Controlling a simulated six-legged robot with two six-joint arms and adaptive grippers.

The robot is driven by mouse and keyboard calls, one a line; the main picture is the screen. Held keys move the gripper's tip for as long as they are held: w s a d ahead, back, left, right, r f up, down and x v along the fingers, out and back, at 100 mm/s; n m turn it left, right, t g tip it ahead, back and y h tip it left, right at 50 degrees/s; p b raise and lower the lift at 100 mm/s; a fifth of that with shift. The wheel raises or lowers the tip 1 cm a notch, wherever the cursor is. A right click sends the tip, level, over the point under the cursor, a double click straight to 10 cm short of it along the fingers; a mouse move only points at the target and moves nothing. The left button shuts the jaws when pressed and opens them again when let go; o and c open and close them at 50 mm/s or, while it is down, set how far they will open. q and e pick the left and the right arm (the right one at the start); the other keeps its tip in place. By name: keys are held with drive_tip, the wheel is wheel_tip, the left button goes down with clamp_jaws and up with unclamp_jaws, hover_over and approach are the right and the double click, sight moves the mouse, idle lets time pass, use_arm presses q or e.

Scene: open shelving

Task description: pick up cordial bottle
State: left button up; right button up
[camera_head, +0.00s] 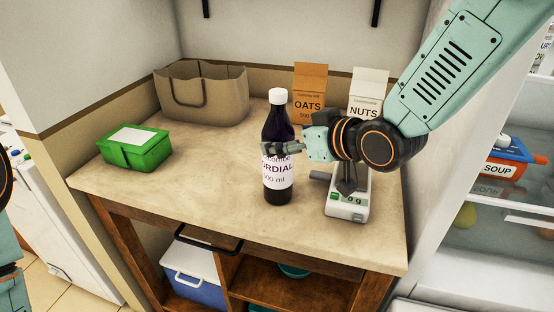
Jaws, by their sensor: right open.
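The cordial bottle (277,185) stands upright on the counter, dark with a white cap and a white label reading "ORDIAL". My right gripper (272,149) reaches in from the right at the height of the bottle's upper body. It is open, with a finger across the front of the bottle just above the label. Whether it touches the bottle, and where the other finger lies, I cannot tell. At the left edge a part of my left arm shows, but its gripper fingers are not in view.
A kitchen scale (346,208) stands right of the bottle, under my right arm. An oats carton (309,84) and a nuts carton (368,84) stand behind. A paper bag (205,95) and a green box (134,150) are at the left. The counter (200,190) is clear left of the bottle.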

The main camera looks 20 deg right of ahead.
drive_tip(key=shift+a+x, duration=0.25)
drive_tip(key=shift+x, duration=1.8)
drive_tip(key=shift+s+d, duration=0.2)
drive_tip(key=shift+d, duration=0.05)
drive_tip(key=shift+s, duration=0.1)
drive_tip(key=shift+c, duration=0.7)
drive_tip(key=shift+r, duration=0.1)
drive_tip(key=c, duration=0.3)
drive_tip(key=shift+a, duration=0.15)
drive_tip(key=c, duration=1.4)
clamp_jaws()
